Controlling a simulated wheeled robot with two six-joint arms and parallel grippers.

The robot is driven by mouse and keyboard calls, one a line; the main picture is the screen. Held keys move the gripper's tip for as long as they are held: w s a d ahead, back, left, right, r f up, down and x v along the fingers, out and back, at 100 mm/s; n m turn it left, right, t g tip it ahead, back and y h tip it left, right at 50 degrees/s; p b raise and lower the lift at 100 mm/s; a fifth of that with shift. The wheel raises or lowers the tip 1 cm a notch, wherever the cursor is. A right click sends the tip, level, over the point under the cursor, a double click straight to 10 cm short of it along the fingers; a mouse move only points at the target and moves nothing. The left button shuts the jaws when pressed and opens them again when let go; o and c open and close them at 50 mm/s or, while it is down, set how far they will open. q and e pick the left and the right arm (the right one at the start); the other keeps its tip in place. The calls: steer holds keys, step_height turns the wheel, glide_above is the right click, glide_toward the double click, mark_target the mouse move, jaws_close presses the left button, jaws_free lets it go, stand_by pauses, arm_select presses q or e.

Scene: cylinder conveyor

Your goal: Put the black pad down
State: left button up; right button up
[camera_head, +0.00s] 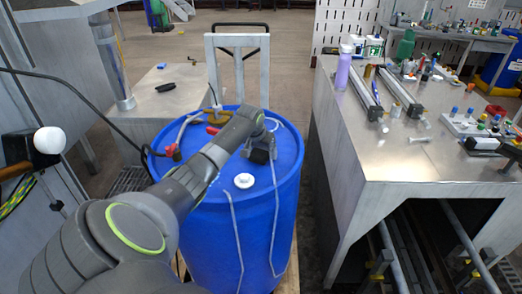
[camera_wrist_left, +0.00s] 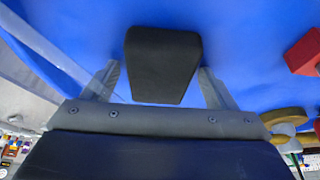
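The black pad (camera_wrist_left: 163,65) sits between the two fingertips of my left gripper (camera_wrist_left: 161,72) in the left wrist view, with a finger against each side. In the head view my left gripper (camera_head: 260,146) is over the lid of the blue drum (camera_head: 262,215), on its right half. The pad there is a small dark shape (camera_head: 259,156), partly hidden by the gripper. I cannot tell whether its underside touches the lid. My right gripper is not in view.
A white cap (camera_head: 244,181), a red fitting (camera_head: 212,130) and hoses are on the drum lid. A metal table (camera_head: 430,165) with tubes, bottles and small parts stands at right. A small black object (camera_head: 166,87) lies on the left table (camera_head: 185,100). A cart handle (camera_head: 238,42) rises behind the drum.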

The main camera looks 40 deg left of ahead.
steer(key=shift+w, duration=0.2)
arm_select(q)
steer(key=shift+r, duration=0.4)
steer(key=b+v, duration=0.2)
steer(key=v, duration=0.9)
steer(key=shift+r, duration=0.25)
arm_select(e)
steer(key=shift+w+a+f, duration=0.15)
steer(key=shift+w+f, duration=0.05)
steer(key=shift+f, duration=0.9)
arm_select(q)
steer(key=shift+s, duration=0.1)
steer(key=shift+d+f, duration=0.1)
steer(key=shift+f, duration=0.05)
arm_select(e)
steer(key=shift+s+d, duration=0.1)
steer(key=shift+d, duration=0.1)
